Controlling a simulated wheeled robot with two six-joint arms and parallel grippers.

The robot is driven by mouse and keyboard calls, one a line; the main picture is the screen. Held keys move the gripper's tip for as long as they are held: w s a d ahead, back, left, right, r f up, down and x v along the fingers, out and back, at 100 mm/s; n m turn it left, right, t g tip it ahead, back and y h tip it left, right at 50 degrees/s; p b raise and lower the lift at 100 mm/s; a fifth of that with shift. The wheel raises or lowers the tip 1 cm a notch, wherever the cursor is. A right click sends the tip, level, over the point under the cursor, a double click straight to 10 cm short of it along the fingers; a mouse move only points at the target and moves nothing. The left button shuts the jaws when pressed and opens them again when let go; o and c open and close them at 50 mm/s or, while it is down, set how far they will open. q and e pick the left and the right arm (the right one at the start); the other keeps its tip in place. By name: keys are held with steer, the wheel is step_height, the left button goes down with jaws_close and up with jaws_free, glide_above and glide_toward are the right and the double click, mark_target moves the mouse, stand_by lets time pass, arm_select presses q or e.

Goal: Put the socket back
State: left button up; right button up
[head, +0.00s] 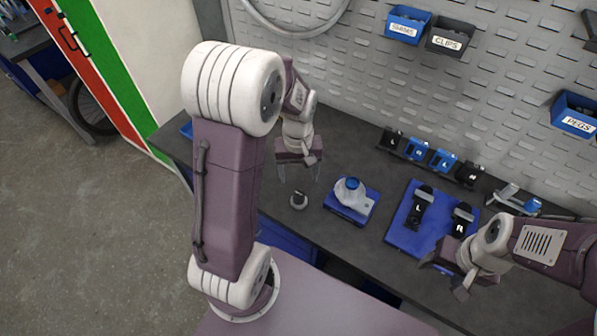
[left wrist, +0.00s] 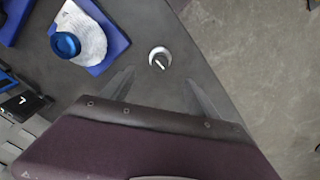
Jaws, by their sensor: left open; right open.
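A small round metal piece (head: 299,200), silver with a dark centre, stands on the dark workbench; I take it for the socket, though it is too small to be sure. My left gripper (head: 300,178) is open and empty above the bench, fingers pointing down. In the left wrist view the piece lies just ahead of and between the fingertips (left wrist: 160,74), not held. My right gripper (head: 442,277) is open and looks empty, near the blue mat.
A blue mat (head: 398,228) bears black parts marked L and R. Labelled blue and black holders (head: 418,149) line the pegboard wall. The bench edge is close to the socket.

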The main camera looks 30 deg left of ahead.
arm_select(q)
steer(key=s+d+m+t, duration=0.1)
steer(key=s+d+m, duration=0.4)
steer(key=s, duration=0.3)
steer(key=shift+m, duration=0.7)
steer(key=shift+s, duration=0.15)
